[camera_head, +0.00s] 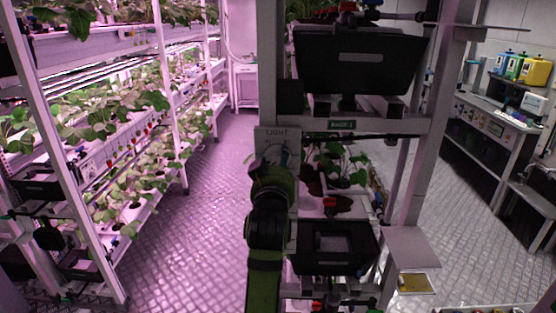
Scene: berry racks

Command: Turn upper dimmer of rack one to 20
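The rack in front of me carries a small label plate (342,124) that seems to read rack 1. On its left post is a pale dimmer panel (278,133) marked LIGHT, with a dial partly visible below the word. My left arm rises from the bottom, and my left gripper (268,168) is at the panel's lower part, covering some of the dial. I cannot tell whether it touches the knob or whether its fingers are open or shut. The dial setting is too small to read. My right gripper is not in view.
Black bins (358,62) and leafy plants (340,168) fill the rack right of the panel. A long planted rack (125,110) stands left across a clear metal floor (195,225). A bench (500,125) with colored containers is at the far right.

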